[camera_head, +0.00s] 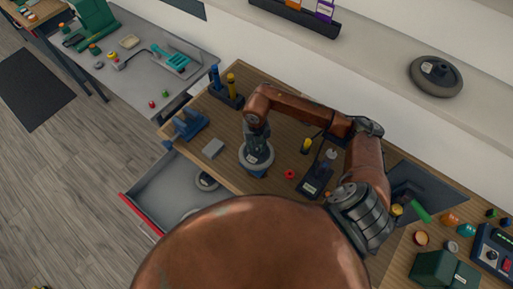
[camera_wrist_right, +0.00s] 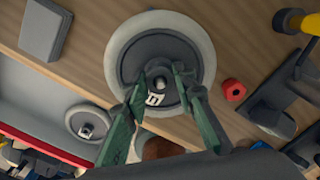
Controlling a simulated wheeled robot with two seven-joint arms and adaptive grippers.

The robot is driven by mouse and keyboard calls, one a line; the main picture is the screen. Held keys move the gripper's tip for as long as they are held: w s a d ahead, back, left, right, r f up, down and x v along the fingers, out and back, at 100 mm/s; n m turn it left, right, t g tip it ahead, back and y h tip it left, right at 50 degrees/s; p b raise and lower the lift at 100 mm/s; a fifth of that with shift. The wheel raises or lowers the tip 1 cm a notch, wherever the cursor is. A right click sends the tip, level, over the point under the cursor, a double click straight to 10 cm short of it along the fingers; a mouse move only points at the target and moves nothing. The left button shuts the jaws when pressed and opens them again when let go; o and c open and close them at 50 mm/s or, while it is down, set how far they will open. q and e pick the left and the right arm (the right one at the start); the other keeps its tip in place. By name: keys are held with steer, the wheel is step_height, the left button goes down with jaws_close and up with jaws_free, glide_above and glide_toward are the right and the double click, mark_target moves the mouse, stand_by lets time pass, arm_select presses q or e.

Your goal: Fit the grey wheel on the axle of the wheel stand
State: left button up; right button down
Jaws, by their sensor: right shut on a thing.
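A grey wheel (camera_head: 245,163) with a pale rim and dark hub is below my right gripper (camera_head: 257,140), near the front edge of the wooden bench. In the right wrist view the wheel (camera_wrist_right: 203,48) faces the camera, and the green fingers of the right gripper (camera_wrist_right: 161,80) are shut on its hub. A metal pin and a white label show at the hub's middle. I cannot tell whether the wheel touches the bench. A dark base with a grey upright (camera_head: 318,178), perhaps the wheel stand, is to its right; it shows partly in the wrist view (camera_wrist_right: 268,108). My left gripper is not in view.
An open drawer (camera_head: 160,187) holds another wheel (camera_head: 207,181). A grey block (camera_head: 213,148), a blue tool (camera_head: 188,124) and a red nut (camera_head: 290,174) lie around the held wheel. A dark mat (camera_head: 425,185) is at the right.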

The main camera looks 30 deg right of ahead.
steer(key=shift+f+b, duration=0.45)
steer(key=shift+f, duration=0.2)
steer(key=c, duration=1.5)
jaws_free()
